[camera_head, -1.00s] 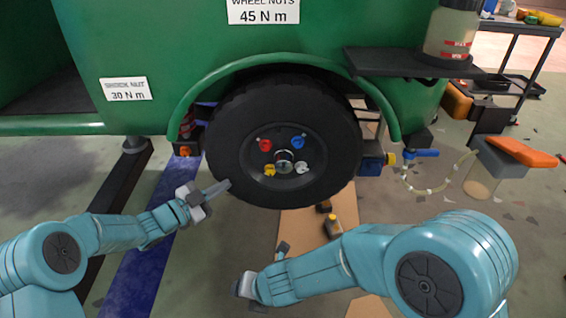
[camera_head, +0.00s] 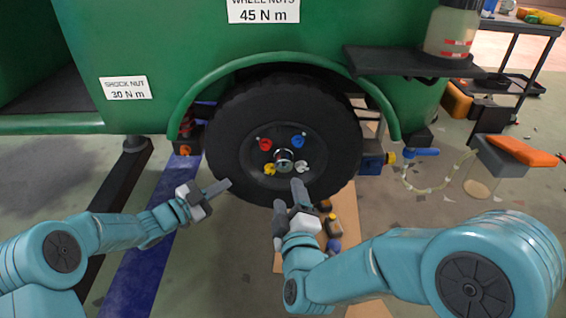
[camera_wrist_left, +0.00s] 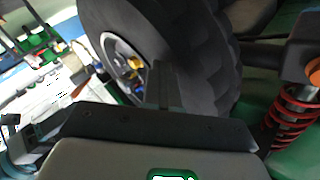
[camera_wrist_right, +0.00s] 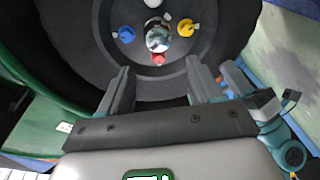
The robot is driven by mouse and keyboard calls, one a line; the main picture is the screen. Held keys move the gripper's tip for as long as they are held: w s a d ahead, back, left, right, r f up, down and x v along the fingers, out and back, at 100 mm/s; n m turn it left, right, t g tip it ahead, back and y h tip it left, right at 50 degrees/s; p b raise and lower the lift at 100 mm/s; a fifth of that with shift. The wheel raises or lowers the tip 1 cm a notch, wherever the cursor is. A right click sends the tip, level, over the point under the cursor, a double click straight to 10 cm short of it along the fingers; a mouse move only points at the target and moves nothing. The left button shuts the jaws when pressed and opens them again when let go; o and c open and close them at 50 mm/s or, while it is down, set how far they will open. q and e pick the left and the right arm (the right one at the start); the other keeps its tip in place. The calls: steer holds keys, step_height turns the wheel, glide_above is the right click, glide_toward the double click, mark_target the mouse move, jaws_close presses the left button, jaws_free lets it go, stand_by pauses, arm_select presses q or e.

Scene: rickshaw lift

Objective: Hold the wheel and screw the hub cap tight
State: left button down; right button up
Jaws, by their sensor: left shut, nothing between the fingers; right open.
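The black wheel (camera_head: 235,130) is mounted under the green fender. Its hub cap (camera_head: 283,158) is a silver piece at the centre, ringed by red, blue, yellow and white nuts. The hub cap also shows in the right wrist view (camera_wrist_right: 158,35). My left gripper (camera_head: 226,184) is shut and empty, its tips at the wheel's lower left edge; in the left wrist view its fingers (camera_wrist_left: 162,85) are in front of the tyre. Whether they touch it I cannot tell. My right gripper (camera_head: 288,195) is open and empty, pointing up at the wheel just below the hub.
A green rickshaw body (camera_head: 180,50) fills the back. A black shelf (camera_head: 400,63) with a jar juts out at the right. A valve with a blue handle (camera_head: 422,153) and a hose is right of the wheel. Small bottles (camera_head: 333,226) stand on the cardboard below.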

mark_target(284, 166)
steer(key=w, duration=0.4)
steer(key=w+a, duration=0.1)
steer(key=w, duration=0.7)
steer(key=shift+a+r, duration=0.15)
steer(key=shift+r, duration=0.05)
steer(key=c, duration=0.7)
